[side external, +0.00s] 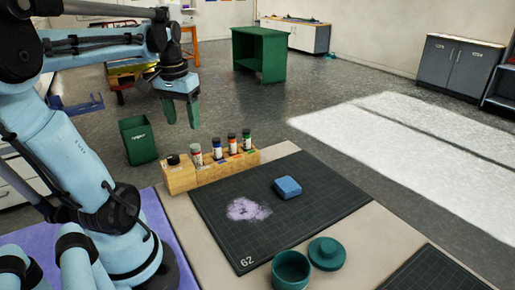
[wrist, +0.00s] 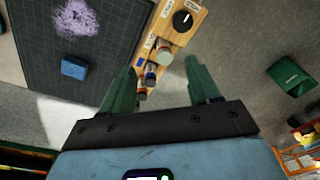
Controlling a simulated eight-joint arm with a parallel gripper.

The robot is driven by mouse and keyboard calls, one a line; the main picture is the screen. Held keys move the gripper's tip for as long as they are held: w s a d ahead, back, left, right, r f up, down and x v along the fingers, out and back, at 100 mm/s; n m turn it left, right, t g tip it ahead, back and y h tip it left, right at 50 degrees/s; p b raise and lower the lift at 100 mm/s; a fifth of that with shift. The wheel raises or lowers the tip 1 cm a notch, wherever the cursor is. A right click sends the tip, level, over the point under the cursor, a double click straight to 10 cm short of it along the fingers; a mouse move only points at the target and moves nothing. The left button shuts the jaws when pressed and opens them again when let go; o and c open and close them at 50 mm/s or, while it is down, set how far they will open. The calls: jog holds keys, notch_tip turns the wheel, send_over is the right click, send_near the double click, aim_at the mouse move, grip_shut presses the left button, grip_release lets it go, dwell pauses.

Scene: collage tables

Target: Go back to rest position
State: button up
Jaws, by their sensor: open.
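My gripper (side external: 181,112) has green fingers and hangs in the air above and behind the wooden rack, pointing down. In the wrist view my gripper (wrist: 165,88) has its two fingers spread apart with nothing between them in its grasp. A blue block (side external: 287,188) lies on the dark grid mat (side external: 330,210), beside a pale purple powdery patch (side external: 247,209). The block also shows in the wrist view (wrist: 74,68), as does the patch (wrist: 76,16).
A wooden rack (side external: 183,181) holding several small bottles stands at the mat's far left edge. A teal jar (side external: 291,270) and its lid (side external: 327,252) are at the front edge. A green bin (side external: 138,140) stands on the floor behind. The air around my gripper looks clear.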

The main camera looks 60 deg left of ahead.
jog(key=w+d+f+m+t, duration=0.2)
jog(key=w+d+m+t, duration=0.1)
jog(key=d, duration=0.8)
jog(key=w+d+f+m+t, duration=0.3)
jog(key=w+d, duration=0.3)
jog(key=d, duration=0.5)
jog(key=shift+d+f+m+t+h, duration=0.2)
jog(key=shift+d+m+t+h, duration=0.15)
jog(key=shift+m, duration=0.35)
jog(key=shift+c, duration=0.2)
